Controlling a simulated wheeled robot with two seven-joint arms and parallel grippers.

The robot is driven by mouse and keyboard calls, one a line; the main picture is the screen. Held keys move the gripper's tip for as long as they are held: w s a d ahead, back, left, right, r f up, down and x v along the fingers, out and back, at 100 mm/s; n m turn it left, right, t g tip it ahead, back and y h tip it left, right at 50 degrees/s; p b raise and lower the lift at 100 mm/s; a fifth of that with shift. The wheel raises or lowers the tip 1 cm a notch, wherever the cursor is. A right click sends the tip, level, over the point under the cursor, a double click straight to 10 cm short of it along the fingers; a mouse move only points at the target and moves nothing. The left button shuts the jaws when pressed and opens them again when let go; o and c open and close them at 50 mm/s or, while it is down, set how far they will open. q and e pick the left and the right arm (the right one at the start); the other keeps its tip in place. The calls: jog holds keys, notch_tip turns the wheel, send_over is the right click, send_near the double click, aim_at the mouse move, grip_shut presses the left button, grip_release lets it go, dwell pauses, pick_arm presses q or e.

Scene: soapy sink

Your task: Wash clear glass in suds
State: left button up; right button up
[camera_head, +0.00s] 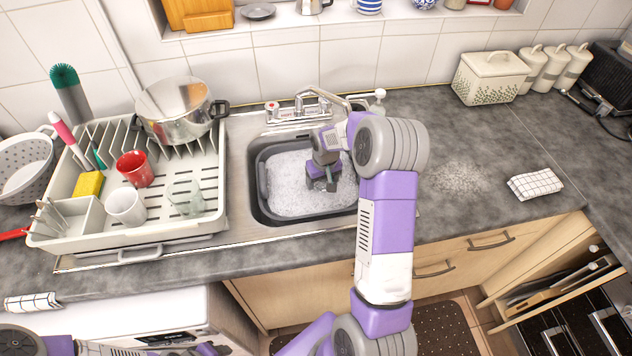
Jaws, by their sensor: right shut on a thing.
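My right gripper (325,184) reaches down into the grey basin (262,196) in the sink, at the level of the white suds (290,186). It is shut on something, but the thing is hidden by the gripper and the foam. A clear glass (186,196) stands in the dish rack (215,190) left of the sink, well apart from my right gripper. I cannot tell whether another glass is under the suds. My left gripper (207,350) shows only partly at the bottom edge, low in front of the counter, and its fingers are not clear.
The rack also holds a red mug (135,168), a white mug (126,206), a yellow sponge (88,185) and a steel pot (176,108). The faucet (312,100) stands behind the basin. The counter right of the sink has a foamy patch (458,178) and a folded cloth (535,184).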

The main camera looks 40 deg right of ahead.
jog(key=shift+s+d, duration=0.15)
jog(key=shift+d, duration=0.05)
jog(key=shift+w+a, duration=0.45)
jog(key=shift+a, duration=0.35)
jog(key=shift+w+a, duration=0.45)
jog(key=shift+a, duration=0.3)
jog(key=shift+s+d, duration=0.45)
jog(key=shift+d, duration=0.35)
jog(key=shift+s+d, duration=0.4)
jog(key=shift+d, duration=0.35)
jog(key=shift+w+a, duration=0.45)
jog(key=shift+a, duration=0.35)
jog(key=shift+w+a, duration=0.4)
jog(key=shift+a, duration=0.35)
notch_tip(320, 180, up, 19)
jog(key=p, duration=1.3)
jog(key=shift+f, duration=0.1)
